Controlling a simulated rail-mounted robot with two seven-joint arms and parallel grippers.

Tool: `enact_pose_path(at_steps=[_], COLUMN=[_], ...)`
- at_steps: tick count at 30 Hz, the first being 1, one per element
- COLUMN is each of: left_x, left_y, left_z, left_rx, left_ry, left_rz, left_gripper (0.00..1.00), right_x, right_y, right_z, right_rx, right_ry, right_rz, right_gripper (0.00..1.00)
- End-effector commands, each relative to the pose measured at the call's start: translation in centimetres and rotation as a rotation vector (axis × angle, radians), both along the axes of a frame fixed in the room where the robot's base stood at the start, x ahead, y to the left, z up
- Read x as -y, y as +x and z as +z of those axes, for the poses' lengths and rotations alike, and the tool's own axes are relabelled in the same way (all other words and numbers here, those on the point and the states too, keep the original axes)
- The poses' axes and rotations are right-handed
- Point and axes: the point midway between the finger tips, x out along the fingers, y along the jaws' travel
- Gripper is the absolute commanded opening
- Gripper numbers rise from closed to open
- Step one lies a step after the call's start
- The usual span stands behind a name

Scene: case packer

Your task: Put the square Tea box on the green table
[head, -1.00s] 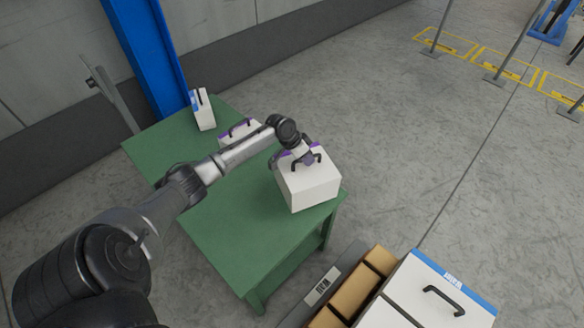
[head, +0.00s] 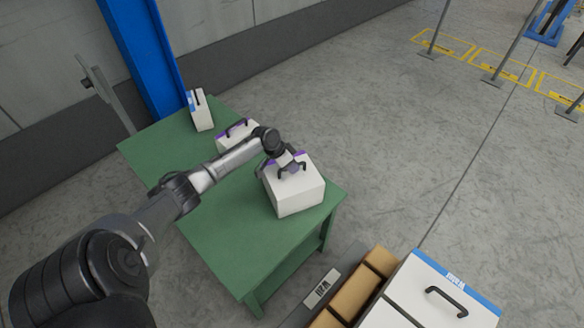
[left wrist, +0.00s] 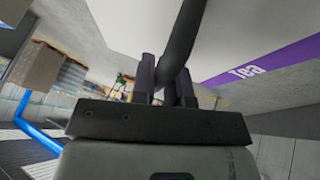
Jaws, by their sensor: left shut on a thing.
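The Tea box (head: 298,196) is a white, squarish carton with a black handle and a purple stripe. The left wrist view shows the word "Tea" on its purple stripe (left wrist: 262,68). My left gripper (head: 290,169) is shut on the handle from above; in the left wrist view the fingers (left wrist: 163,78) close around the black handle bar. The box is over the right part of the green table (head: 235,250). I cannot tell whether its underside touches the tabletop. My right gripper is not in view.
Another white box with a purple stripe (head: 232,137) stands on the table behind my left forearm. A narrow blue-and-white box (head: 202,112) stands at the back. At lower right are brown boxes (head: 355,293) and a large white box with a blue edge (head: 410,306). The table's front is clear.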

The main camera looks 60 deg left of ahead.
Motion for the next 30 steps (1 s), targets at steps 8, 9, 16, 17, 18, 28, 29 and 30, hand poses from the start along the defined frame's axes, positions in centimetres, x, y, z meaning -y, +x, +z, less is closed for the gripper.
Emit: enact_pose_path(at_steps=[8,9,16,17,18,28,29,30], left_x=[-0.10,-0.10,-0.04,-0.05,-0.05,-0.05,-0.06,-0.09], left_y=[0.16,0.17,0.04,0.04,0.03,0.03,0.03,0.00], left_z=[0.17,0.12,-0.34,-0.32,-0.33,-0.22,-0.08,0.15], left_rx=[0.007,0.007,0.002,0.002,0.002,0.002,0.002,0.002], left_ry=[0.002,0.002,0.001,0.001,0.001,0.001,0.001,0.002], left_rz=[0.001,0.001,0.001,0.001,0.001,0.001,0.000,0.001], left_gripper=[0.00,0.00,0.25,0.28,0.32,0.40,0.40,0.40], right_x=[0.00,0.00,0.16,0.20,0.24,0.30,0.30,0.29], right_y=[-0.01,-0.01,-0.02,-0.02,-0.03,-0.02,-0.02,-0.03], right_z=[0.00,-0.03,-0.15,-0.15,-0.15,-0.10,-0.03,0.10], right_rx=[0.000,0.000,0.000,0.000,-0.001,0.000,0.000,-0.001], right_ry=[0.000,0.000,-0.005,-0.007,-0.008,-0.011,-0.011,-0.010], right_rz=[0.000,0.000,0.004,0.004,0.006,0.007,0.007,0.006], right_gripper=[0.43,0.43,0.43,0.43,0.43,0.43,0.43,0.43])
